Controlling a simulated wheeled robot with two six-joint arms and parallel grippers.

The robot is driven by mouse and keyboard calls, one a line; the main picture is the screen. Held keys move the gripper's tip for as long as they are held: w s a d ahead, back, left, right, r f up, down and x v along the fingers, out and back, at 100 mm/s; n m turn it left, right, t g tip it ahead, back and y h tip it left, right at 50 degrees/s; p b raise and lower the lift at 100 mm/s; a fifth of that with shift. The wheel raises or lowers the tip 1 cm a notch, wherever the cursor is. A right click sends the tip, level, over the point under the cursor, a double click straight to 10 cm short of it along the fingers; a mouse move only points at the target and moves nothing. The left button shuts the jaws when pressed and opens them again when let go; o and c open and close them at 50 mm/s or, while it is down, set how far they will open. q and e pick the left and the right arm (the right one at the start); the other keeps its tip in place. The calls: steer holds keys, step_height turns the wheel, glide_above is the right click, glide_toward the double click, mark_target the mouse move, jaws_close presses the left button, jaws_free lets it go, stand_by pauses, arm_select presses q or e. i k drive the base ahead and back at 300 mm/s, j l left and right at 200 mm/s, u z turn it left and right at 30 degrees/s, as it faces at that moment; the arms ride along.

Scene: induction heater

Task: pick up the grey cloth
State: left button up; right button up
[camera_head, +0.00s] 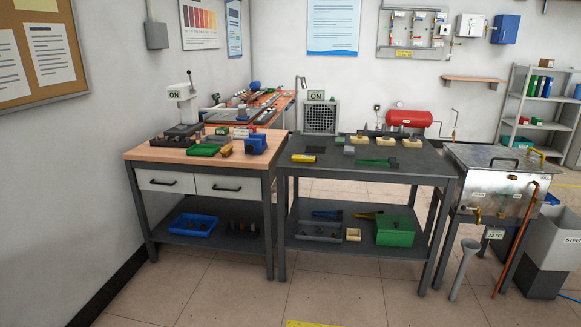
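I see no thing that is clearly a grey cloth. A small dark flat patch (315,150) lies on the dark grey table (390,173) behind a yellow item, and a small grey block-like item (349,150) lies to its right. I cannot tell whether either one is the cloth. Neither of my grippers shows in the head view.
A wood-topped bench (150,153) with drawers stands left of the dark table, holding green and blue items. A green-handled tool (375,162) lies on the dark table. A metal tank (500,185) stands at the right. The tiled floor in front is open.

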mark_target(349, 150)
steer(key=i, duration=1.75)
